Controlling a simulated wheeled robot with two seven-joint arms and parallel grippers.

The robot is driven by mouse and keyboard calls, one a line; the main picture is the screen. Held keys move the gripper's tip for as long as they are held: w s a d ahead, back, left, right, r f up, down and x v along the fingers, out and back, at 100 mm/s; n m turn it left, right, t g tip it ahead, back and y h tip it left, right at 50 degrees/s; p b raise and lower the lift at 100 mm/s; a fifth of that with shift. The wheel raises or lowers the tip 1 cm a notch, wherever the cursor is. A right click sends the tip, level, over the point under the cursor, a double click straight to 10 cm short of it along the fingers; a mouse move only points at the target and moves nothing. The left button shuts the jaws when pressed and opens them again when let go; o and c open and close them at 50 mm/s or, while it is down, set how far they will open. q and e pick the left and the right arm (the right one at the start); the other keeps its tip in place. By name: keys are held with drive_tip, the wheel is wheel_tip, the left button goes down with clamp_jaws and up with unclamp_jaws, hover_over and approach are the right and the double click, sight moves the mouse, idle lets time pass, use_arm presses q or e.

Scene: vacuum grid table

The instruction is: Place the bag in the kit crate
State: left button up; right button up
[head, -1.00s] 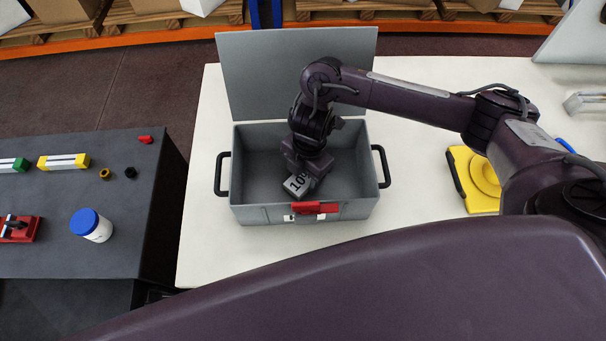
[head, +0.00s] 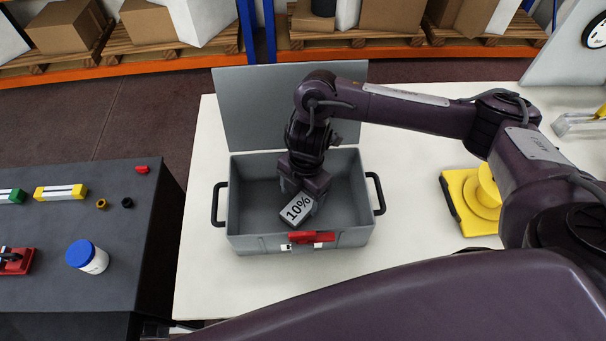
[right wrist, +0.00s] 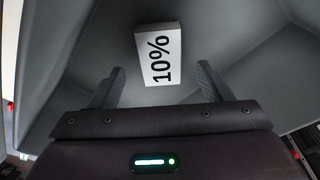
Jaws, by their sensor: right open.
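The grey kit crate (head: 245,245) stands on the white table with its lid (head: 245,110) open at the back. A pale box-shaped packet marked 10% (head: 298,209) is inside the crate; it looks like the bag, though its shape is blocky. My right gripper (head: 302,190) reaches down into the crate over the packet. In the right wrist view my right gripper (right wrist: 161,84) has its fingers apart, and the packet (right wrist: 160,54) lies ahead of the gap, not clasped. My left gripper is not in view.
A dark bench (head: 110,235) at left holds a blue-capped jar (head: 86,257), a yellow-ended bar (head: 60,192) and small parts. A yellow device (head: 475,200) sits right of the crate, beneath my arm. The white table (head: 195,285) is bare left of the crate.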

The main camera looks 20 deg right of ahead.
sight(304, 202)
wheel_tip(304, 202, up, 8)
drive_tip(key=d, duration=0.1)
drive_tip(key=shift+w+p, duration=0.25)
drive_tip(key=shift+p, duration=0.15)
drive_tip(key=shift+r, duration=0.1)
